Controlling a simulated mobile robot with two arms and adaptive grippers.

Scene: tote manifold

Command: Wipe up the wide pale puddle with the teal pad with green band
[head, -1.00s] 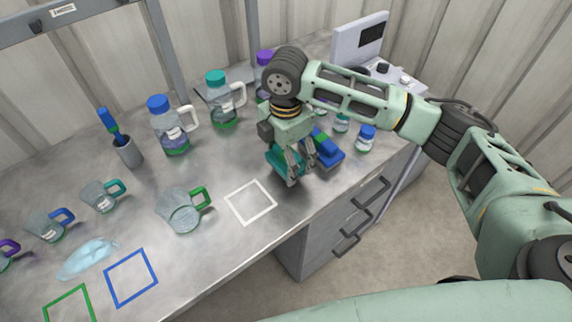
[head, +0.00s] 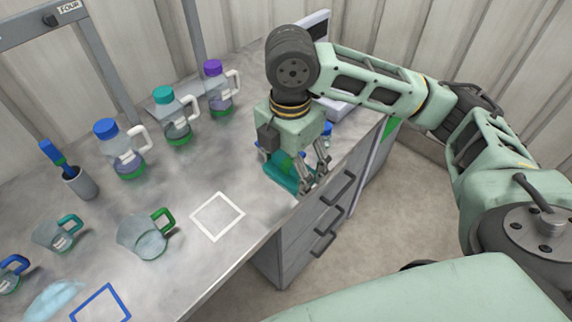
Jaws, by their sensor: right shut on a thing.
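The wide pale puddle (head: 52,299) is a light blue patch at the bottom left of the head view, partly cut by the frame edge. The teal pad with green band (head: 277,172) is at my right gripper (head: 313,184), near the counter's front edge. My right gripper is shut on the pad, and its body hides part of it. I cannot tell whether the pad touches the counter. The puddle lies far to the left of the gripper. My left gripper is not in view.
A clear jug with green handle (head: 145,238) and a white square outline (head: 217,216) lie between pad and puddle. A blue outline (head: 101,304) is beside the puddle. A teal-handled jug (head: 58,234), a brush holder (head: 80,184) and capped bottles (head: 121,152) stand behind.

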